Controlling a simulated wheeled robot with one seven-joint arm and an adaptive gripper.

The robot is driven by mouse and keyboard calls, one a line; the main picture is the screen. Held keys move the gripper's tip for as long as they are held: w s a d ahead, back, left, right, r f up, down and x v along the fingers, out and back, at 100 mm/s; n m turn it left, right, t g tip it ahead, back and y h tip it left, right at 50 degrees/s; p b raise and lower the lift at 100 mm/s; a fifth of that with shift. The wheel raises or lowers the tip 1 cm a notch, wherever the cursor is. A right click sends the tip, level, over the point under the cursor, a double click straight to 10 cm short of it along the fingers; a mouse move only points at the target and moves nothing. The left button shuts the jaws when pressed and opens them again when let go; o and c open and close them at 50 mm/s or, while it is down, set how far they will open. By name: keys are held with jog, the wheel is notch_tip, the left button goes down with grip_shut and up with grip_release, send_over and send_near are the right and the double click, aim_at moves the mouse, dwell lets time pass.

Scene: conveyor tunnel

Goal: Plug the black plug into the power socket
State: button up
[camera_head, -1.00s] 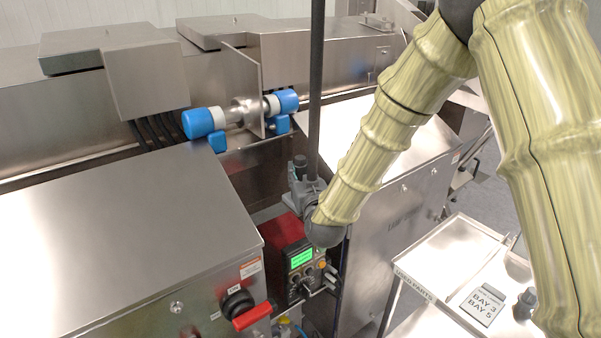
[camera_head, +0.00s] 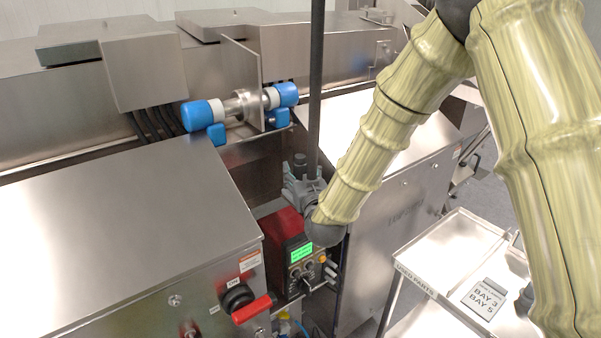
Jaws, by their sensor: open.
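The black plug and the power socket cannot be made out clearly. A red and black box (camera_head: 283,232) with a lit green display (camera_head: 301,253), small knobs and connectors on its front panel stands in the gap between two steel cabinets. My gripper (camera_head: 299,175) appears as a small grey shape just beyond the dark wrist joint of my arm, above the box's top right corner. It is open; nothing can be seen between its fingers, which are small and partly hidden.
The left steel cabinet (camera_head: 110,230) has a red-handled switch (camera_head: 252,308). A right cabinet (camera_head: 395,225) flanks the gap. A dark vertical pole (camera_head: 316,90) crosses the view.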

jog(key=v, duration=1.2)
dwell(0.5)
